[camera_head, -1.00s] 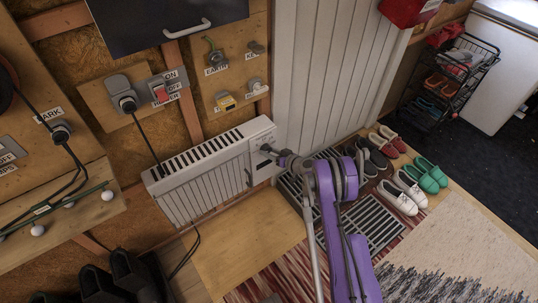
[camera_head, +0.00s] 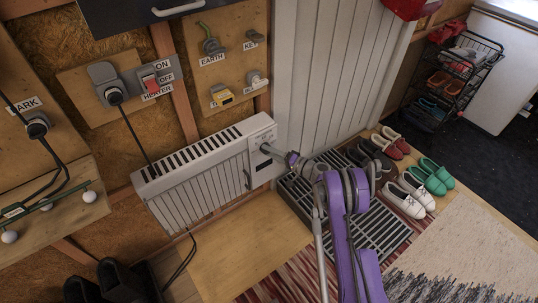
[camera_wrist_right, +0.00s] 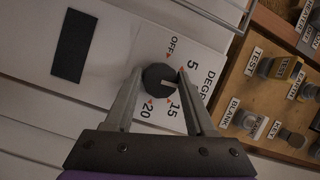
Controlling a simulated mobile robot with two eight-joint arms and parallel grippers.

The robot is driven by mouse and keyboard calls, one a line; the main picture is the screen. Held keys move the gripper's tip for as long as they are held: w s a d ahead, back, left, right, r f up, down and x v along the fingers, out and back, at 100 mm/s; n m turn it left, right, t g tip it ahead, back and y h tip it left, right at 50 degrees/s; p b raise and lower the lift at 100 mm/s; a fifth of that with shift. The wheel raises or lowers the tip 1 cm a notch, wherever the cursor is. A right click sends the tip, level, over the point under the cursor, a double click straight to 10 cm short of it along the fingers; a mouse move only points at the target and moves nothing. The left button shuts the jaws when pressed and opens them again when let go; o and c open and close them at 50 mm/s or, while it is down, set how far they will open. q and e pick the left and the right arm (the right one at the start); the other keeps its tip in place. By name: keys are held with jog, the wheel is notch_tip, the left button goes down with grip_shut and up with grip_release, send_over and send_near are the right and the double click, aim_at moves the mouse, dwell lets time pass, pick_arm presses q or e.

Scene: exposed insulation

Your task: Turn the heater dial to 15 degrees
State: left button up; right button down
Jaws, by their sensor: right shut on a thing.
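The white heater (camera_head: 200,178) stands against the wall, with its control panel at its right end. In the right wrist view the dial (camera_wrist_right: 160,86) is a round dark knob with a pale pointer mark. The mark points right, below the 5; the 15 and 20 labels show farther round, and the right finger hides the scale between 5 and 15. My right gripper (camera_wrist_right: 160,78) is shut on the dial, one finger on each side. In the head view my right gripper (camera_head: 271,151) covers the dial. My left gripper is not in view.
A switch panel (camera_head: 153,80) labelled HEATER and a board of labelled knobs (camera_head: 232,60) are above the heater. Floor grates (camera_head: 375,235) and pairs of shoes (camera_head: 410,190) lie to the right.

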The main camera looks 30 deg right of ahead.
jog(key=shift+a+f+m+t+b, duration=0.1)
jog(key=shift+m+t+b, duration=0.7)
jog(key=shift+m, duration=0.95)
jog(key=shift+d+r+m+t+b, duration=0.1)
jog(key=shift+m+t+b, duration=0.35)
jog(key=shift+m+b, duration=0.9)
jog(key=shift+a+f+m+t+b, duration=0.1)
jog(key=shift+m+t+b, duration=0.5)
jog(key=shift+m, duration=1.5)
jog(key=shift+c, duration=1.2)
grip_release()
jog(key=p+v, duration=0.1)
jog(key=v, duration=0.9)
jog(key=shift+s+p, duration=0.4)
jog(key=shift+f, duration=0.1)
